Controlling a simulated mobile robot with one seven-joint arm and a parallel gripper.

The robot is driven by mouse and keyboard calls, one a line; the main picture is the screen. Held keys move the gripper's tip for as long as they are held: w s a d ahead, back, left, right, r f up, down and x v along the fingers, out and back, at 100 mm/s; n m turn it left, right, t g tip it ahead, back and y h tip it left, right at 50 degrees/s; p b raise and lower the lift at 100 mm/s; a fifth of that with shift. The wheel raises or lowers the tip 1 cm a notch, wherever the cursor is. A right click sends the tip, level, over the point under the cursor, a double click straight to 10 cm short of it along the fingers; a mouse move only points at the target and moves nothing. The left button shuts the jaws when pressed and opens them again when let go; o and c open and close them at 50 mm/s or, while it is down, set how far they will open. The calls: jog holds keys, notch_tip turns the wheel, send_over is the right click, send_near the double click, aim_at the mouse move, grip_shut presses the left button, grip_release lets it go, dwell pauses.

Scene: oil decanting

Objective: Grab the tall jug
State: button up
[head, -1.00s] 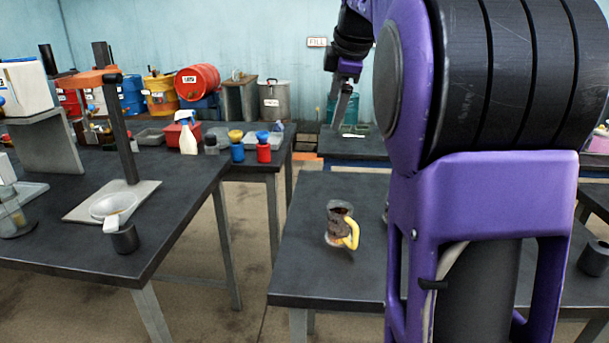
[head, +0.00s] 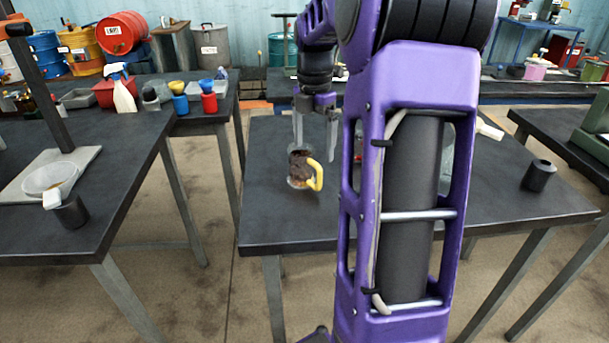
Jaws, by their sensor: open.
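The tall jug (head: 299,167) stands upright on the dark middle table (head: 265,221). It looks like a clear jug with dark brown contents or staining and a yellow handle on its right side. My gripper (head: 314,147) is open and points down. Its two grey fingers appear just above and behind the jug in the head view. The lower part of the fingers is partly covered by the jug, and I cannot tell whether they touch it.
A black cup (head: 538,175) stands at the right of the same table. A white spray bottle (head: 122,92) and red and blue bottles stand farther back.

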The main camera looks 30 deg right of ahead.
aim_at(312, 185)
notch_tip(312, 185, down, 10)
jog(key=shift+f+b, duration=0.1)
jog(key=shift+b, duration=0.75)
grip_shut()
